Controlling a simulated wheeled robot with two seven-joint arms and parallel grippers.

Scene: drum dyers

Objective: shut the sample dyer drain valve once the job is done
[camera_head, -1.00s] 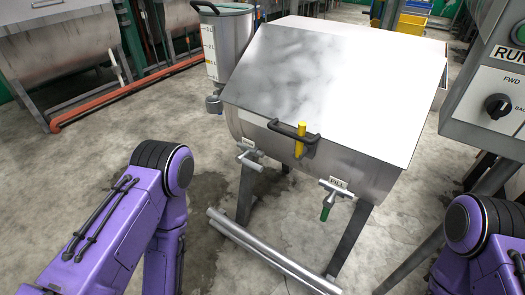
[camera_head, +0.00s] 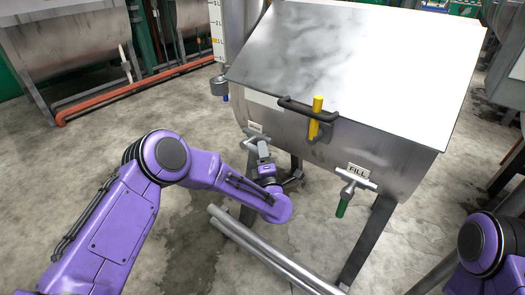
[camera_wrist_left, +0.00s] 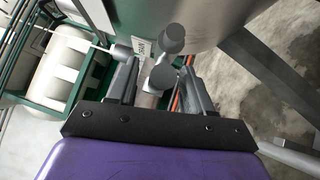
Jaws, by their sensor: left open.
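The sample dyer (camera_head: 335,80) is a steel drum with a sloping lid. Its drain valve (camera_head: 254,137) is at the lower left of the drum front, under a small label, and is partly hidden by my left gripper (camera_head: 263,150). In the left wrist view the grey drain valve (camera_wrist_left: 172,40) has rounded ends and lies between the two fingers. My left gripper (camera_wrist_left: 160,70) is open, one finger on each side of the valve; contact cannot be told. Whether the valve is open or shut is unclear. My right gripper is outside the views.
A black handle and yellow latch (camera_head: 316,118) are above. Metal rails (camera_head: 265,250) run low in front.

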